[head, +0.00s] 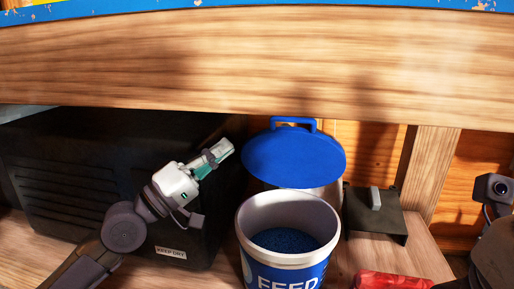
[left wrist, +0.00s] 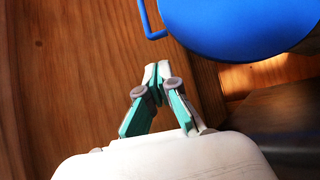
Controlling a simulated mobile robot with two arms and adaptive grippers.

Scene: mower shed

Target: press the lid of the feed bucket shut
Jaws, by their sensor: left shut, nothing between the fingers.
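The feed bucket (head: 287,274) is white with a blue FEED label and stands open, with dark blue contents inside. Its round blue lid (head: 294,157) stands tilted up behind the bucket's back rim, its handle loop at the top. The lid also shows at the top of the left wrist view (left wrist: 240,24). My left gripper (head: 226,147) is shut and empty, to the left of the lid and apart from it. In the left wrist view its fingertips (left wrist: 157,68) meet below and left of the lid's edge. My right gripper's fingers are not in view.
A black box (head: 75,180) labelled KEEP DRY stands at left, behind my left arm. A wooden beam (head: 250,60) crosses above the lid. A dark grey bracket-like object (head: 375,215) sits right of the bucket; a red item (head: 390,281) lies in front of it.

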